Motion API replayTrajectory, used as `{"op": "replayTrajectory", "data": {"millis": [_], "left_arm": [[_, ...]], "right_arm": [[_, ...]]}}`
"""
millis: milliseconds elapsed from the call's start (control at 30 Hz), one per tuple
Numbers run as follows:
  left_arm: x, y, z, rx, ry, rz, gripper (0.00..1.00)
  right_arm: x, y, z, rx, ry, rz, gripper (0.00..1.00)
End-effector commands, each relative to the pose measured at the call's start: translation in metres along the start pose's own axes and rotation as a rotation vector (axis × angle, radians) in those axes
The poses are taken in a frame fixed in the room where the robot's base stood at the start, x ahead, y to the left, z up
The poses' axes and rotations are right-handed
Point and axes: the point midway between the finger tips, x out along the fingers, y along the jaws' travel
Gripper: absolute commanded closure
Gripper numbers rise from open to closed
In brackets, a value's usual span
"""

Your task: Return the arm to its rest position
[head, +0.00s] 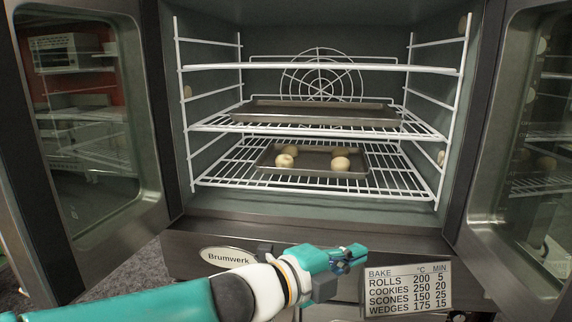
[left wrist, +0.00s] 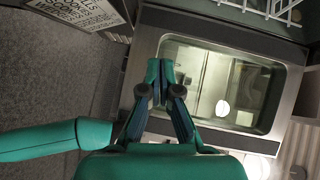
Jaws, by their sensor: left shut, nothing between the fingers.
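My left arm (head: 180,300) comes in from the lower left in the head view, teal with a white wrist section. Its gripper (head: 354,257) is in front of the oven's lower front panel, below the open cavity. In the left wrist view the fingertips (left wrist: 160,70) are together with nothing between them, in front of an open oven door's window. My right gripper is in neither view.
The oven's left door (head: 150,205) and right door (head: 470,215) stand open. An upper tray (head: 315,112) and a lower tray (head: 275,168) with several round rolls (head: 341,164) rest on wire racks. A bake-time sign (head: 407,290) is right of my gripper.

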Motion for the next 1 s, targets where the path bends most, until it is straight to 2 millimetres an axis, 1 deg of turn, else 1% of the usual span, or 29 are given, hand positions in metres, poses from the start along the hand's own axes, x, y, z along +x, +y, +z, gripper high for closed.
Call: {"op": "replayTrajectory", "data": {"millis": [67,167,367,467,567,667,767,867,900,967,1000], "left_arm": [[0.000,0.000,0.000,0.000,-0.001,0.000,1.00],[-0.003,0.005,0.015,-0.012,-0.025,0.006,1.00],[-0.002,0.026,0.044,-0.045,-0.066,0.037,1.00],[-0.002,0.043,0.060,-0.067,-0.088,0.061,1.00],[-0.002,0.066,0.077,-0.098,-0.111,0.096,1.00],[-0.004,0.095,0.095,-0.146,-0.139,0.136,1.00],[-0.008,0.133,0.115,-0.220,-0.176,0.186,1.00],[-0.017,0.184,0.136,-0.335,-0.227,0.248,1.00],[-0.022,0.210,0.144,-0.401,-0.253,0.278,1.00],[-0.033,0.247,0.154,-0.508,-0.297,0.317,1.00],[-0.040,0.272,0.159,-0.582,-0.327,0.342,1.00]], "right_arm": [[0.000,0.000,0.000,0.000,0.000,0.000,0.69],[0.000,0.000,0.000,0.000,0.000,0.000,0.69],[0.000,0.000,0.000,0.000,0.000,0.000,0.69],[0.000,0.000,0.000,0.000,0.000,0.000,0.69],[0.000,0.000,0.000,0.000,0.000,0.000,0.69],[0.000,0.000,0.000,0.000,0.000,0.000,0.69],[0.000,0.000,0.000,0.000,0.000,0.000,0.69],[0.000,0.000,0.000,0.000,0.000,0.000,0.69],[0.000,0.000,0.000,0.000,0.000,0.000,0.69],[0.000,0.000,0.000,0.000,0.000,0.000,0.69],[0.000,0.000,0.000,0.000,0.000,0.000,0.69]]}}
